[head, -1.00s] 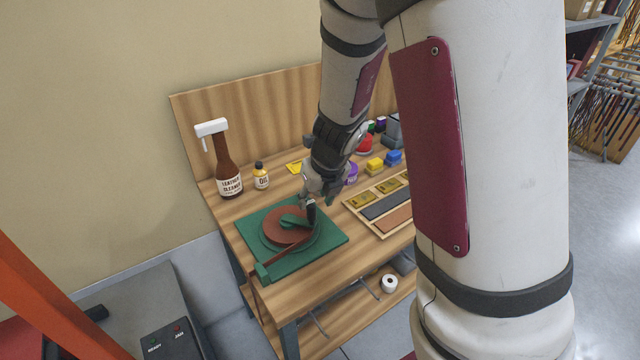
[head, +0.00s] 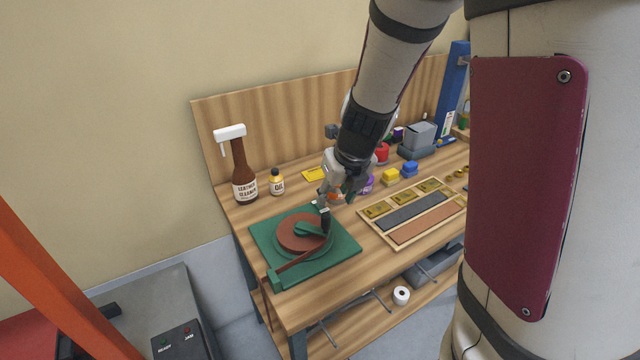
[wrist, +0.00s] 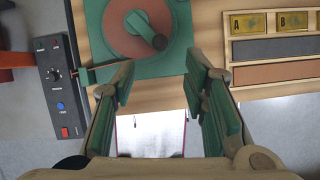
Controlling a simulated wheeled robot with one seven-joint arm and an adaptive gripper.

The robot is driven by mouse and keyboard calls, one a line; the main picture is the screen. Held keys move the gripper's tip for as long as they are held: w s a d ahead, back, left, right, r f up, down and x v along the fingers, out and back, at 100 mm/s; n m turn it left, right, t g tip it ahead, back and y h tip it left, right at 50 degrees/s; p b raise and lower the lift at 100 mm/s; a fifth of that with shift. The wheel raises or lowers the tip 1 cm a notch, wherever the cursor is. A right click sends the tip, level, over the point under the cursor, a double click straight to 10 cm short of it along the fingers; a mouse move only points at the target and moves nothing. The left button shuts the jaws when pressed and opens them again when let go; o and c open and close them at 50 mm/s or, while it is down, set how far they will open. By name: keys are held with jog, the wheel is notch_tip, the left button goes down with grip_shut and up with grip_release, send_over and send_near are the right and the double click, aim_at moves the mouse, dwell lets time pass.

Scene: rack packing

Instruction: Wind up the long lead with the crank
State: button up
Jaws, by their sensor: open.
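The winder is a green square base (head: 345,250) on the wooden bench, with a round brown reel (head: 290,232) on it. A green crank arm (head: 308,230) lies over the reel and carries an upright dark knob (head: 326,222). The brown lead (head: 298,261) runs from the reel to a green block at the base's front corner. My gripper (head: 328,198) is above the knob. In the wrist view my gripper (wrist: 160,72) is open with nothing between its green-padded fingers. The knob (wrist: 160,42) shows just beyond the fingertips, apart from them.
A wooden tray (head: 412,212) with brass plates and bars is right of the winder. A brown spray bottle (head: 241,180) and a small oil bottle (head: 277,184) stand behind it. A control box (wrist: 58,85) shows at left. The bench front beside the winder is clear.

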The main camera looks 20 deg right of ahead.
aim_at(326, 214)
jog(key=w+r+n+g+p, duration=0.15)
jog(key=w+n+g, duration=0.35)
jog(key=n, duration=0.9)
jog(key=shift+t, duration=0.3)
jog(key=f, duration=0.6)
jog(key=f+p, duration=0.1)
jog(key=f, duration=0.5)
jog(key=shift+s+f, duration=0.2)
jog(key=shift+f, duration=0.05)
grip_shut()
